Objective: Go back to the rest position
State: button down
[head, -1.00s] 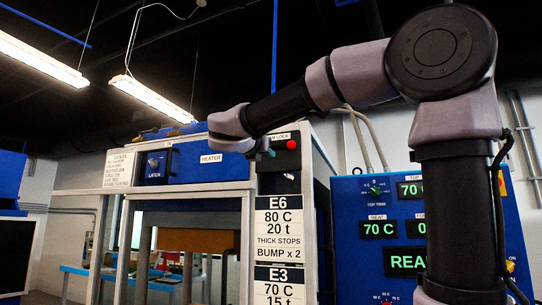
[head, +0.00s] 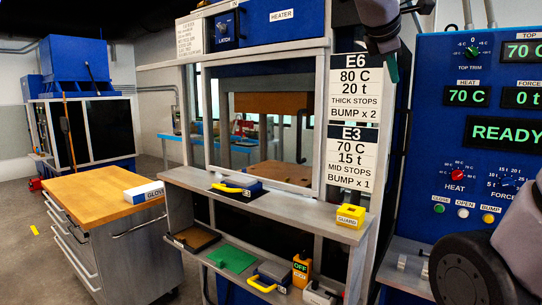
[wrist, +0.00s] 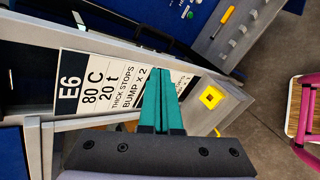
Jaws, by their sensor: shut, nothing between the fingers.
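My gripper (wrist: 161,75) has green fingers pressed together with nothing between them. In the head view its fingertips (head: 392,69) show at the top, just right of the E6 sign (head: 355,88). In the wrist view the fingers lie over the E6 sign (wrist: 98,88), apparently in front of it; the gap is hard to judge. Parts of my arm show at the top and lower right of the head view.
The blue control panel (head: 470,100) reading READY stands right of the press frame (head: 182,120). A shelf (head: 290,212) holds a yellow-handled tool (head: 238,188) and a yellow guard block (head: 350,216). A wood-topped cabinet (head: 95,198) stands at left, with open floor beyond.

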jog(key=s+a+f+m+y, duration=0.2)
jog(key=s+f+m+y, duration=0.2)
jog(key=m, duration=0.5)
jog(key=s+a+f+m+g+y, duration=0.1)
jog(key=s+f+m+y, duration=0.3)
jog(key=f+m, duration=0.5)
jog(key=shift+s+a+f+m+y, duration=0.25)
jog(key=shift+s+a+m+y, duration=0.25)
jog(key=shift+s, duration=0.8)
jog(key=shift+d, duration=0.1)
